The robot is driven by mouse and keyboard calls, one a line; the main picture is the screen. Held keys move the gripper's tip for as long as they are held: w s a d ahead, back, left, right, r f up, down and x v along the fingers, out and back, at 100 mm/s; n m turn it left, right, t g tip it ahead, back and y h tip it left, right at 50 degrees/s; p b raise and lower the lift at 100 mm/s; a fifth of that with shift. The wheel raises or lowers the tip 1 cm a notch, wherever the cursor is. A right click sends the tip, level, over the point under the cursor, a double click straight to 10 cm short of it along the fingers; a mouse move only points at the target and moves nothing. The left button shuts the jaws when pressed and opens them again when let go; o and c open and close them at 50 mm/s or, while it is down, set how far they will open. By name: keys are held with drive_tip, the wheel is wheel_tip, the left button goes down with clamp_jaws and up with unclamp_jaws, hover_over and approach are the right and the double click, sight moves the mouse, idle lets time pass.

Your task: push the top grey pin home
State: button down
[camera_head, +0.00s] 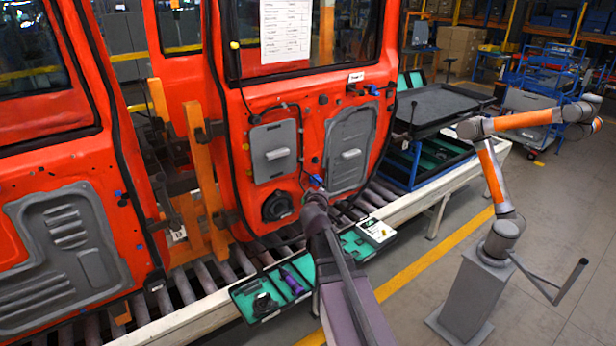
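The red door (295,120) hangs upright in the middle of the view, with several small pins and plugs along its panel. They are too small to tell which one is the top grey pin or how far it stands out. What looks like my arm rises from the bottom middle. My gripper (315,192) is at its upper end, in front of the door's lower part, between the two grey panels. A small blue part shows right at the gripper's tip. I cannot tell whether the gripper touches the door. Its fingers are too small and foreshortened to read.
A roller conveyor (192,284) with a pale rail runs beneath the doors. Open green-lined cases (272,288) lie along it. Another red door (60,190) stands at left. An orange and grey arm (497,185) on a pedestal stands at right, by a black tray (440,105).

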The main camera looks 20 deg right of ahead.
drive_tip(key=s+a+f+m+g+b, duration=0.1)
drive_tip(key=s+f+m+g+b, duration=0.15)
drive_tip(key=f, duration=0.35)
drive_tip(key=s+f+m+g+b, duration=0.1)
drive_tip(key=s+f+g, duration=0.1)
drive_tip(key=s+f, duration=0.25)
drive_tip(key=s+a+f+m+g+y+b, duration=0.1)
drive_tip(key=s+a+f+g+y+b, duration=0.2)
drive_tip(key=s+a+f, duration=0.3)
drive_tip(key=s+a+f+m+g+y+b, duration=0.1)
drive_tip(key=s+a+f+g+y+b, duration=0.2)
drive_tip(key=s+f, duration=0.7)
drive_tip(key=s+a+g+b, duration=0.1)
drive_tip(key=a+g+b, duration=0.1)
drive_tip(key=a+g, duration=0.1)
drive_tip(key=shift+s, duration=0.25)
drive_tip(key=shift+s, duration=0.1)
